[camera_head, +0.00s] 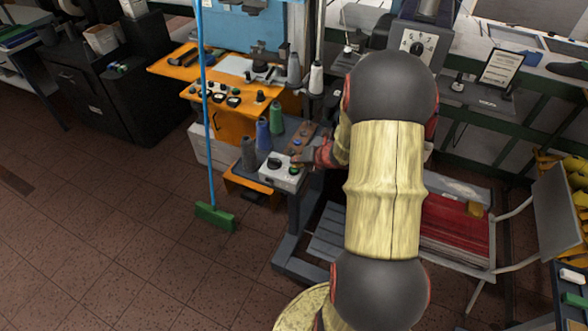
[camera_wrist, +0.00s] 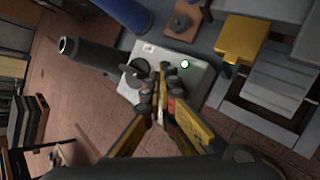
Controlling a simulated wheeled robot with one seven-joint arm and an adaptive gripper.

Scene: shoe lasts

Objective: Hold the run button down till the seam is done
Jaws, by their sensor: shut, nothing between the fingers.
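A pale control box (camera_head: 268,180) stands on the front end of a grey machine table, and it also shows in the wrist view (camera_wrist: 199,78). It carries a black knob (camera_head: 274,163), seen in the wrist view too (camera_wrist: 137,77), and a small lit green lamp (camera_wrist: 185,64). My gripper (camera_head: 302,162) is shut and empty, reaching in from the right. In the wrist view its fingertips (camera_wrist: 164,76) are together over the box, between knob and lamp. The run button is not clearly seen; the fingertips may cover it. I cannot tell whether they touch or press it.
Grey, blue and green thread cones (camera_head: 263,135) stand close behind the box. A blue-handled broom with a green head (camera_head: 215,216) stands to the left. An orange workbench (camera_head: 176,62) is behind. My arm hides much of the machine. Open tiled floor lies at the front left.

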